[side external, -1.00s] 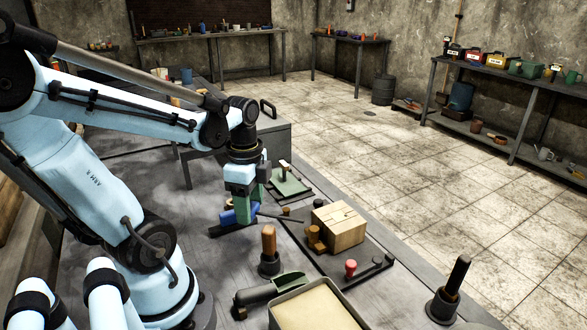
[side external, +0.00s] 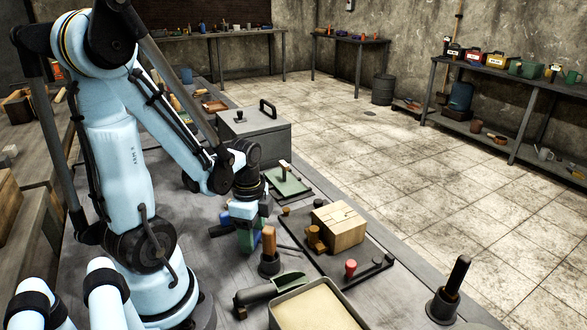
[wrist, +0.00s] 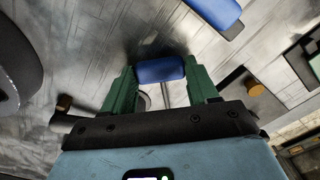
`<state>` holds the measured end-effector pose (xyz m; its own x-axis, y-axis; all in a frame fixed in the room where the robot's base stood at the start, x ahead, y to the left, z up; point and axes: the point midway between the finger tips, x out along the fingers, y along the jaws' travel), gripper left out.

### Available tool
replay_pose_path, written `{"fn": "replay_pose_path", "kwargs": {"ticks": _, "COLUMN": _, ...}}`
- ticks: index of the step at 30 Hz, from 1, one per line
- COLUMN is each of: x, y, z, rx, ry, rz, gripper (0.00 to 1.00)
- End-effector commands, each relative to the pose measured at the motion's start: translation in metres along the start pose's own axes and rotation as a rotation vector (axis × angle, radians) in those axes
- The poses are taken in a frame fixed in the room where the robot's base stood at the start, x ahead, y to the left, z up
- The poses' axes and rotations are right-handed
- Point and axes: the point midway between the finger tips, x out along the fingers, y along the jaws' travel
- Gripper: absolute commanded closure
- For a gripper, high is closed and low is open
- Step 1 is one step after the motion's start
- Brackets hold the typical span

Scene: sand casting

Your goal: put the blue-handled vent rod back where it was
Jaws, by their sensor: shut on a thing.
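The blue-handled vent rod's handle (wrist: 160,69) is held between the two green fingers of my gripper (wrist: 160,78) in the wrist view. Part of a thin metal shaft shows below the handle, and the rest is hidden. In the side view my gripper (side external: 246,236) is low over the grey bench, behind a wooden-handled tool (side external: 268,241). There the held handle is mostly hidden by the fingers. I cannot tell whether the rod touches the bench.
Another blue piece (wrist: 216,12) lies close by in the wrist view. A wooden block (side external: 340,229) sits to the right on a dark board. A scoop (side external: 275,288) and a sand-filled box (side external: 318,308) are in front. A green plate (side external: 288,185) and a grey case (side external: 262,136) are behind.

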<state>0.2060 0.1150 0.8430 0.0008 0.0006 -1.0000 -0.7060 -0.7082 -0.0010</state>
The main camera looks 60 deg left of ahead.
Motion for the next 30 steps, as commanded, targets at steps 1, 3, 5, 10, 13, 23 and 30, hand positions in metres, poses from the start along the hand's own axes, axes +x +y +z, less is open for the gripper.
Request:
{"fn": "replay_pose_path", "kwargs": {"ticks": 1, "x": 0.0025, "y": 0.0001, "z": 0.0000, "rx": 0.000, "ry": 0.000, "rz": 0.000, "gripper": 0.72}}
{"fn": "replay_pose_path", "kwargs": {"ticks": 3, "x": 0.0044, "y": 0.0001, "z": 0.0000, "rx": 0.000, "ry": 0.000, "rz": 0.000, "gripper": 0.72}}
{"fn": "replay_pose_path", "kwargs": {"ticks": 5, "x": 0.0051, "y": 0.0004, "z": 0.0001, "rx": 0.000, "ry": 0.000, "rz": 0.000, "gripper": 0.72}}
{"fn": "replay_pose_path", "kwargs": {"ticks": 10, "x": 0.0050, "y": 0.0006, "z": 0.0002, "rx": 0.000, "ry": 0.000, "rz": 0.000, "gripper": 0.72}}
{"fn": "replay_pose_path", "kwargs": {"ticks": 13, "x": 0.0056, "y": 0.0005, "z": 0.0002, "rx": 0.000, "ry": 0.000, "rz": 0.000, "gripper": 0.72}}
{"fn": "replay_pose_path", "kwargs": {"ticks": 23, "x": 0.0071, "y": 0.0003, "z": 0.0001, "rx": 0.000, "ry": 0.000, "rz": 0.000, "gripper": 0.16}}
{"fn": "replay_pose_path", "kwargs": {"ticks": 30, "x": 0.0064, "y": 0.0005, "z": 0.0001, "rx": 0.000, "ry": 0.000, "rz": 0.000, "gripper": 0.16}}
